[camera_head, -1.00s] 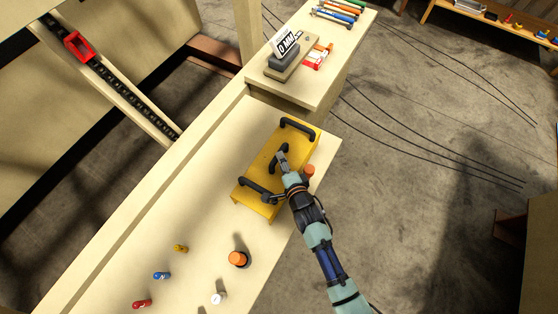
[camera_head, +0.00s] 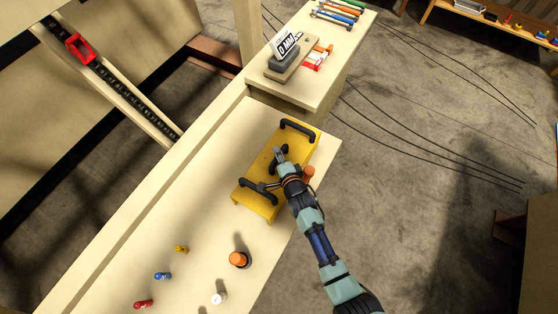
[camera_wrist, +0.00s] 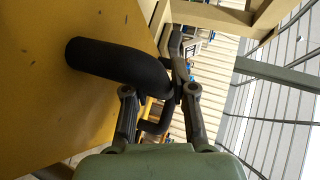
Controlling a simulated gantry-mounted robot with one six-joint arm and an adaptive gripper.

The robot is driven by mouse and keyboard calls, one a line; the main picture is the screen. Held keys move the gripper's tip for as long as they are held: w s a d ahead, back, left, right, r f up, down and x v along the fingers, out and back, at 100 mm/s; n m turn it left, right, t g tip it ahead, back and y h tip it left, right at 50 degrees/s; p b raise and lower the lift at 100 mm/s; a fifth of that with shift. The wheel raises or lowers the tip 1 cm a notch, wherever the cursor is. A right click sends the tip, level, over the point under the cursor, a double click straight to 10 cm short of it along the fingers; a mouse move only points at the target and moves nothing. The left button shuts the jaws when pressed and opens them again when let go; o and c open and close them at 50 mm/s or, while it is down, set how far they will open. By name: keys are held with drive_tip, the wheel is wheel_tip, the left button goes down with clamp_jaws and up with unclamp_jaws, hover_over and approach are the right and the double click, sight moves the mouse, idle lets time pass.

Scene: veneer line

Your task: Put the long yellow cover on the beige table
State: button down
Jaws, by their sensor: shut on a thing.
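The long yellow cover (camera_head: 254,172) is a yellow box-like shell with black handles on its top, two near its ends and one in the middle. It is over the pale beige tabletop (camera_head: 205,215); I cannot tell whether its underside touches the top. My gripper (camera_head: 279,154) is shut on the middle black handle. In the wrist view the yellow face of the cover (camera_wrist: 60,60) fills the left side, and the black handle (camera_wrist: 120,65) runs between my fingers (camera_wrist: 172,85). The handle hides part of the fingertips.
An orange piece (camera_head: 309,173) is close to my wrist. A raised block (camera_head: 300,95) with a grey tool is behind.

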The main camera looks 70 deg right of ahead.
drive_tip(key=shift+r, duration=0.25)
wheel_tip(320, 180, up, 20)
drive_tip(key=p, duration=0.1)
idle(0.4)
